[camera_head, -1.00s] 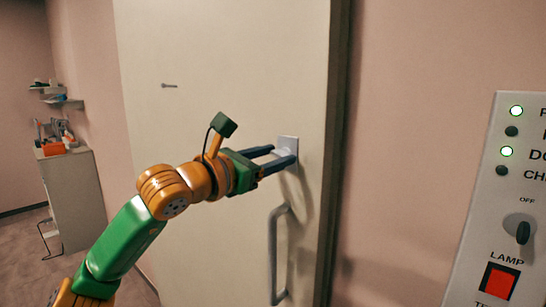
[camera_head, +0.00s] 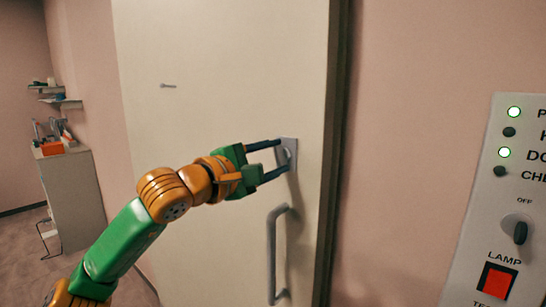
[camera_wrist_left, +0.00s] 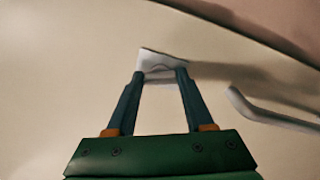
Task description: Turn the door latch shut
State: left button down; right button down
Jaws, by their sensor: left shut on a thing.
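The door latch is a small grey plate (camera_head: 290,147) with a turn piece on it, near the right edge of the cream door (camera_head: 220,110), above the handle. It shows as a pale piece (camera_wrist_left: 162,60) in the left wrist view. My left gripper (camera_head: 283,157) is at the latch, with one dark finger above and one below in the head view. In the wrist view its fingertips (camera_wrist_left: 160,75) are on both sides of the latch's turn piece, shut on it. The fingers partly hide the turn piece, so its exact angle is hard to tell. My right gripper is not in view.
A grey bar handle (camera_head: 272,255) stands out from the door just below the latch. A control panel (camera_head: 478,205) with lamps, a knob and a red switch is at the right. A cabinet (camera_head: 75,195) stands far left. A small peg (camera_head: 168,86) is on the door.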

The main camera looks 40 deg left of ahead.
pick_arm(q)
jog(key=shift+m, duration=2.2)
jog(key=shift+c, duration=1.4)
grip_release()
jog(key=s+b, duration=0.3)
jog(key=s, duration=0.4)
jog(key=shift+a, duration=0.25)
